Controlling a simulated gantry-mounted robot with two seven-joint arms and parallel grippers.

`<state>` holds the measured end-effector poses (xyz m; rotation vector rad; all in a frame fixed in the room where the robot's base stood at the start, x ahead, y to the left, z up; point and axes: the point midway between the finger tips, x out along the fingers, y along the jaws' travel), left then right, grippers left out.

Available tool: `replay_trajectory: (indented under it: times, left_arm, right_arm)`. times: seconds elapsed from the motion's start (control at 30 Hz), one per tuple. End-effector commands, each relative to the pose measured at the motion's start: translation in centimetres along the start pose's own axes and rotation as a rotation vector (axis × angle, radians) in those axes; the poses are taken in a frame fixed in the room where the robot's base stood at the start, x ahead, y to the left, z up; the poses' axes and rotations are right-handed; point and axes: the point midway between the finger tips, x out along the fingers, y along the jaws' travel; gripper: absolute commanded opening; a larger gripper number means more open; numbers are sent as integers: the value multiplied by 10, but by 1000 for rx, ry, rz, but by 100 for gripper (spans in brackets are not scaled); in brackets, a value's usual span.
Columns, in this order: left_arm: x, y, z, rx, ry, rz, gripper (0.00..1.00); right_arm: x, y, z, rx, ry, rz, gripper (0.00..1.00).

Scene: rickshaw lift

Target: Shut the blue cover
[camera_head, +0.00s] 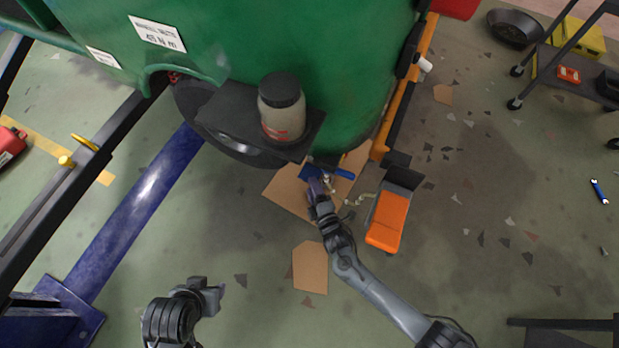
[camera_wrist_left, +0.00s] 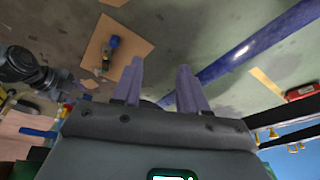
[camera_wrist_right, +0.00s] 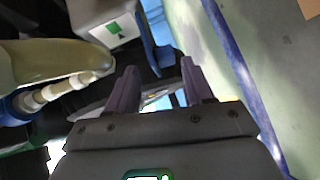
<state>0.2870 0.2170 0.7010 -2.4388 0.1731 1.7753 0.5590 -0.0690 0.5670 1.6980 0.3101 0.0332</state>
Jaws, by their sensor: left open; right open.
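A blue flap, which looks like the blue cover (camera_head: 341,173), shows in the head view under the green rickshaw body, just beyond my right gripper (camera_head: 314,184). In the right wrist view a narrow blue flap (camera_wrist_right: 151,45) hangs beside a white box with a green mark. It lies just beyond the right fingertips, between them and the box. I cannot tell whether they touch it. My right gripper is open, with nothing clearly held between its fingers. My left gripper (camera_head: 213,291) is open and empty over the floor at lower left, well away from the cover; its fingers also show in the left wrist view (camera_wrist_left: 158,85).
The green body (camera_head: 345,60) overhangs the work area, with a lidded jar (camera_head: 282,112) on a dark ledge. An orange pedal-like block (camera_head: 388,220) stands right of my right gripper. A blue beam (camera_head: 140,210) runs at left.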

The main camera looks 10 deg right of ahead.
Motion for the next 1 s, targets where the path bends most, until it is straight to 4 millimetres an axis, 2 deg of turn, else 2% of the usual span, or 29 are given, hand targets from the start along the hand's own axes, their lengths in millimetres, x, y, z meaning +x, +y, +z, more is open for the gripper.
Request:
replay_trajectory:
  times: [0.03, 0.1, 0.3, 0.5, 0.77, 0.87, 1.0]
  left_arm:
    - [-8, -1, -3, 2, 0, -2, 43]
    - [-13, -1, -4, 4, 0, -3, 43]
    - [-21, -3, -6, 10, -1, -8, 43]
    - [-24, -3, -7, 10, -1, -8, 43]
    - [-24, -2, -7, 6, 0, -5, 43]
    - [-22, -1, -8, -4, 3, 0, 30]
    - [0, -1, -17, -42, 41, -3, 9]
  right_arm:
    - [-12, 3, -1, 1, 1, -2, 52]
    - [-23, 2, -1, 0, 0, -3, 52]
    - [-49, 1, -1, 1, 0, -2, 52]
    - [-60, 0, 0, 0, 0, -1, 52]
    - [-61, -1, -1, 1, 0, -1, 52]
    - [-61, -1, 0, 3, -1, -2, 52]
    - [-61, -9, 1, 41, -12, -24, 52]
